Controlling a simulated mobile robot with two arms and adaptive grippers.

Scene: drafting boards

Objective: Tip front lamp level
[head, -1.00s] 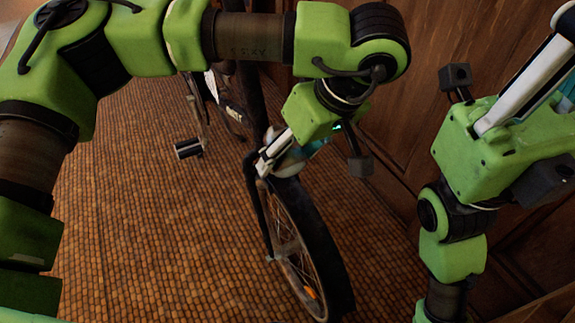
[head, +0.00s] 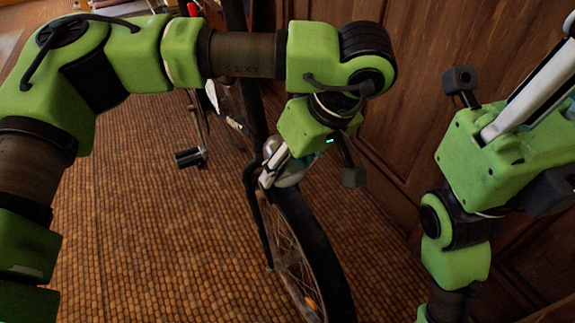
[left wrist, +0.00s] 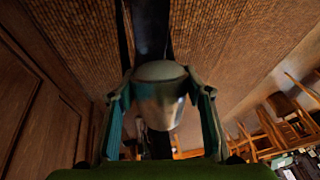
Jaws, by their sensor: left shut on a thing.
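The front lamp (head: 291,174) is a rounded silver housing above the front wheel (head: 300,255) of a bicycle. Part of the lamp is hidden by the fingers and the wrist. My right gripper (head: 530,75) is raised at the right, its pale fingers running out of the picture and its tips cut off.
A pedal (head: 189,157) juts out left of the bicycle frame. A brown wooden panelled wall (head: 420,110) stands close on the right. The tiled floor (head: 130,230) is open on the left. Wooden chairs (left wrist: 275,130) show in the left wrist view.

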